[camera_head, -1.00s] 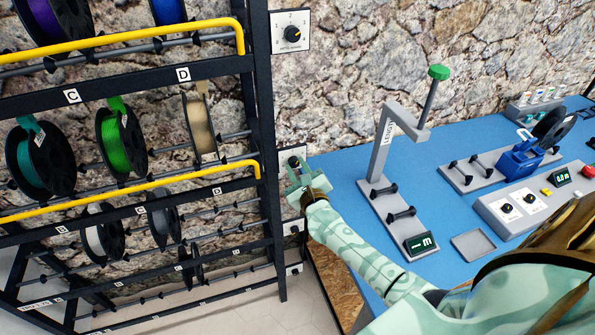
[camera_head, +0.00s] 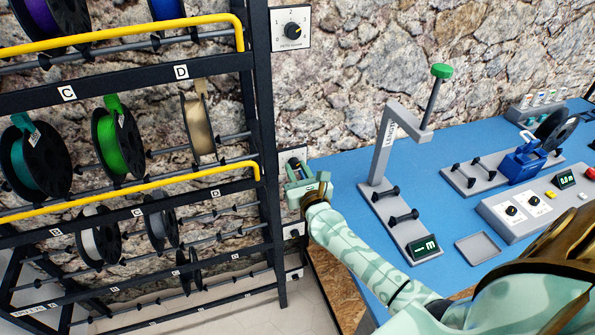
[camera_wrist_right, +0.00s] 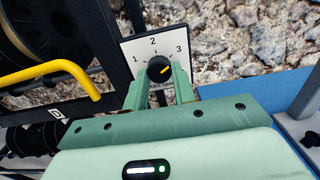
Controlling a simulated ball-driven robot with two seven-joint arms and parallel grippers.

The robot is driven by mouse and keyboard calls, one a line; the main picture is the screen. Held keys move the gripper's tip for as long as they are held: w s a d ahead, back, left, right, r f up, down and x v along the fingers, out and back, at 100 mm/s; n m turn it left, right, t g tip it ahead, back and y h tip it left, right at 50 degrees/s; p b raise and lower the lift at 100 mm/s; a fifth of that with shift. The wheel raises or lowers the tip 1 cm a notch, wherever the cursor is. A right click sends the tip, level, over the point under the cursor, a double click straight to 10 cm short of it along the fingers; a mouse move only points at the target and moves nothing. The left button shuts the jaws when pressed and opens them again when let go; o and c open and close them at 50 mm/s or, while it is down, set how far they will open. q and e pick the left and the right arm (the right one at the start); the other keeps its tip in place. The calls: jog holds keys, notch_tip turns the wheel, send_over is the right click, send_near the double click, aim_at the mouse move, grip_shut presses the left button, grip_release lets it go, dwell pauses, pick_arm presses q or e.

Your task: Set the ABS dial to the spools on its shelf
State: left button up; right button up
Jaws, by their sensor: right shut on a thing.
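A white dial plate (camera_wrist_right: 152,46) marked 1, 2 and 3 fills the middle of the right wrist view. My right gripper (camera_wrist_right: 160,77) is shut on this knob, one finger on each side. In the head view the right gripper (camera_head: 306,186) covers the lower part of this dial plate (camera_head: 293,160) beside the rack post. Spools on the rack include a teal (camera_head: 38,160), a green (camera_head: 118,143) and a tan one (camera_head: 200,127). My left gripper is not in view.
Another dial (camera_head: 292,29) is higher on the wall, and smaller plates show below my gripper. The black rack (camera_head: 262,150) with yellow rails (camera_head: 130,190) is close on the left. A blue table (camera_head: 345,185) with a grey stand (camera_head: 378,150) lies to the right.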

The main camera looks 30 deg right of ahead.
jog(key=shift+f, duration=0.1)
jog(key=o, duration=1)
jog(key=v, duration=1.6)
jog(key=shift+s, duration=0.2)
